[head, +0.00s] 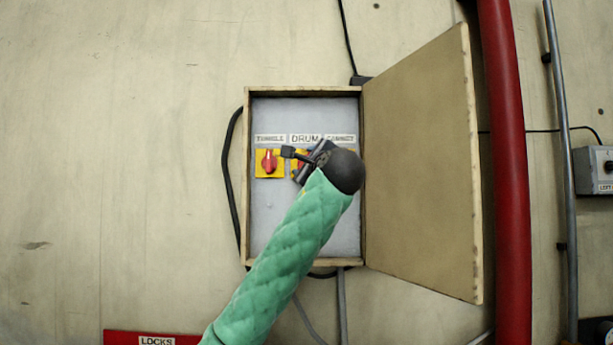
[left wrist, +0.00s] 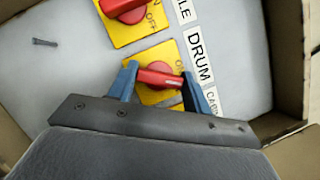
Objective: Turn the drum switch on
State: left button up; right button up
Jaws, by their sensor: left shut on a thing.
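The drum switch is a red rotary knob (left wrist: 158,78) on a yellow plate (left wrist: 152,97), beside the DRUM label (left wrist: 200,56) in the left wrist view. My left gripper (left wrist: 162,80) is shut on the red knob, with a blue finger at each end of it. The knob lies roughly crosswise in that view. In the head view my green-sleeved left arm ends at the open box (head: 254,225), and my left gripper (head: 302,160) covers most of the drum switch. The DRUM label (head: 305,139) shows above it. My right gripper is not in view.
A red tunnel switch (head: 269,161) on a yellow plate sits left of the drum switch. The box door (head: 418,165) stands open to the right. A red pipe (head: 508,170) runs down the wall beyond it. A cabinet label (head: 341,139) is partly visible.

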pick_arm(q)
jog(key=shift+n+g+b, duration=0.65)
jog(key=shift+n+b, duration=0.25)
jog(key=shift+n, duration=0.9)
jog(key=shift+n+g+b, duration=0.65)
jog(key=shift+n+b, duration=0.25)
jog(key=shift+n, duration=0.9)
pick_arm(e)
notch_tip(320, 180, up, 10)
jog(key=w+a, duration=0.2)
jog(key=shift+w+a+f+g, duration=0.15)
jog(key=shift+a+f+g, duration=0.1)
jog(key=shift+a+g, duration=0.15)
pick_arm(q)
jog(key=o, duration=1)
jog(key=shift+s, duration=0.15)
